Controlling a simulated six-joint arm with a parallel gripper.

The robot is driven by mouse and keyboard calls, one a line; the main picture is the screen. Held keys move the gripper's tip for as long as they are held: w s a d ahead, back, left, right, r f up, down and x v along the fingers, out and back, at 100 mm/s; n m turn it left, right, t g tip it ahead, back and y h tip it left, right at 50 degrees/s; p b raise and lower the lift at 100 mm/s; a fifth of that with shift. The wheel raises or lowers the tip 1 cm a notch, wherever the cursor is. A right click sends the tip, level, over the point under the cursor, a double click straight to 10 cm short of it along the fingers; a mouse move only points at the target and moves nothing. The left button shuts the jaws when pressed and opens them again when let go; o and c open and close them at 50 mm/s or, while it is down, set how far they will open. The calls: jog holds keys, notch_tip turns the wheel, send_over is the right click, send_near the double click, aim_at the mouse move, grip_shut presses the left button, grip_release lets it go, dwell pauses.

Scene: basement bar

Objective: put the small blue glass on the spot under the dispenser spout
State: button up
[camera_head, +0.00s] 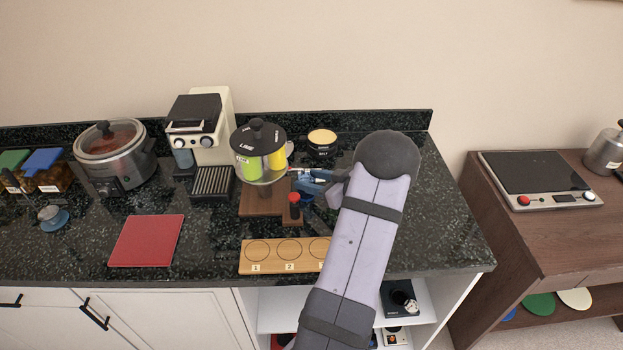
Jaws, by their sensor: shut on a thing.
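My gripper (308,178) is shut at the right side of the round dispenser, mostly hidden by my own arm. A small blue shape (311,188) shows at its fingers and appears to be the small blue glass; its outline is hard to make out. The dispenser (258,137) has a black lid with white labels and lime-green and yellow sections. It stands at the back of a brown wooden board (262,203). I cannot make out the spout or the spot under it clearly. A dark upright piece with a red top (294,199) stands on the board's right part.
A wooden strip with numbered circles (268,268) lies in front. A cream coffee machine (205,125), a slow cooker (117,160) and a red mat (147,241) are to the left. The counter right of my arm is clear.

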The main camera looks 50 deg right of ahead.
jog(key=shift+f, duration=0.1)
jog(key=o, duration=1.4)
jog(key=b+v, duration=0.2)
jog(key=v, duration=1)
